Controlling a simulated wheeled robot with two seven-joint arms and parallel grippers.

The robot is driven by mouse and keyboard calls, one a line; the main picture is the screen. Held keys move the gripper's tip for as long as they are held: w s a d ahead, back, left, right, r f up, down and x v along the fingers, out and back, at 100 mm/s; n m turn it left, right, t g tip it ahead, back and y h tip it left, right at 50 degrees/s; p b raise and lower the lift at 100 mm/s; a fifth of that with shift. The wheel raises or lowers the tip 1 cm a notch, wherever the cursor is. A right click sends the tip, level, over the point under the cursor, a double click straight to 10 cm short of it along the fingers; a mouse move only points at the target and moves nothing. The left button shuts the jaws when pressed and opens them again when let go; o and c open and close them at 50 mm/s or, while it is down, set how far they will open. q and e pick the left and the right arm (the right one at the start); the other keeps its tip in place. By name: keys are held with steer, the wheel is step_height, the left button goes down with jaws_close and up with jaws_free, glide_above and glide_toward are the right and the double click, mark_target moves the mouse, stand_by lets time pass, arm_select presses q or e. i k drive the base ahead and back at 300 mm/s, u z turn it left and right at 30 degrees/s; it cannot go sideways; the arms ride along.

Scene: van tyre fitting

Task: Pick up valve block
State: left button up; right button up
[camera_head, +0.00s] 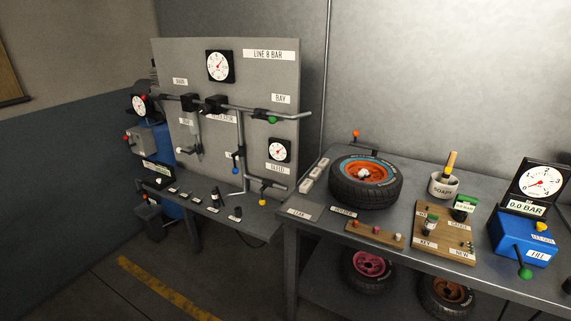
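No part is labelled valve block that I can read. A narrow wooden strip (365,237) with a few small red and white pieces lies near the front edge of the right bench. A larger wooden board (458,252) right of it carries small parts, with labels reading KEY and NEW. I cannot tell which of these, if either, is the valve block. Neither of my grippers shows in the head view.
A tyre with an orange rim (366,182) lies on the right bench (310,235). A soap pot (443,185) with a brush and a blue gauge box (524,239) stand rightward. A piped panel (175,65) rises at left. Open floor (100,295) lies at front left.

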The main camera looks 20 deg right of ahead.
mark_target(305, 187)
steer(key=z, duration=0.45)
steer(key=i, duration=1.1)
steer(key=z, duration=0.75)
